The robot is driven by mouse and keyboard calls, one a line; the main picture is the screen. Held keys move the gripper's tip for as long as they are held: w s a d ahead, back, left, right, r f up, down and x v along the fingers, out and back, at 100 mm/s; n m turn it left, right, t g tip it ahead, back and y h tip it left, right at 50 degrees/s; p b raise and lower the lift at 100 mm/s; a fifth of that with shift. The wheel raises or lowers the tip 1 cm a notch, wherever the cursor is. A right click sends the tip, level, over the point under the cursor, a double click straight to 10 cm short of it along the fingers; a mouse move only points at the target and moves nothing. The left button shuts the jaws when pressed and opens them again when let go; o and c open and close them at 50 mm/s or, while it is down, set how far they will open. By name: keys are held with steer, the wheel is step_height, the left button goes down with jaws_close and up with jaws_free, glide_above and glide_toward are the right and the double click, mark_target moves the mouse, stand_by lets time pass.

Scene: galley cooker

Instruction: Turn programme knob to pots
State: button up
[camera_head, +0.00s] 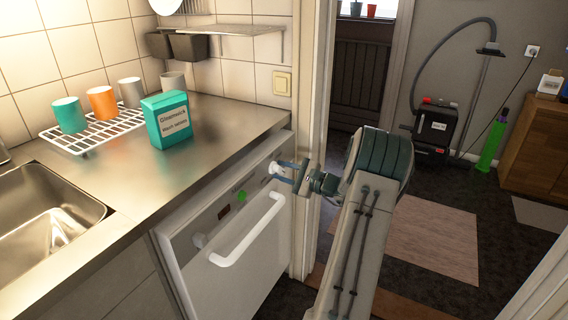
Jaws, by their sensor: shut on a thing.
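The programme knob (274,168) is a small white knob at the right end of the control panel of the white dishwasher (265,259). My gripper (283,172) reaches in from the right and is shut on the knob, with its two blue-grey fingers on either side of it. The fingers partly hide the knob, and I cannot read its markings or pointer. The panel also has a green button (241,196) and a small dark display (224,211). A white bar handle (250,236) crosses the closed door below.
The steel counter (225,120) above holds a teal box (167,120) and a wire rack (88,138) with cups. A sink (45,215) is at left. A door frame (311,130) stands close behind my gripper. Floor with a rug (432,235) lies to the right.

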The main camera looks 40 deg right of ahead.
steer(key=m+p, duration=0.5)
steer(key=shift+a+r+m, duration=0.15)
steer(key=shift+m, duration=0.15)
steer(key=m+p, duration=0.6)
steer(key=shift+s+a, duration=0.1)
steer(key=shift+a, duration=0.05)
steer(key=m+p, duration=0.4)
steer(key=m, duration=0.1)
steer(key=shift+a+m, duration=0.1)
steer(key=shift+m, duration=0.2)
steer(key=shift+m+p, duration=1.15)
steer(key=shift+m, duration=0.75)
steer(key=o, duration=0.7)
steer(key=shift+s, duration=0.1)
steer(key=b+v, duration=0.1)
steer(key=v, duration=1.2)
steer(key=shift+s, duration=0.35)
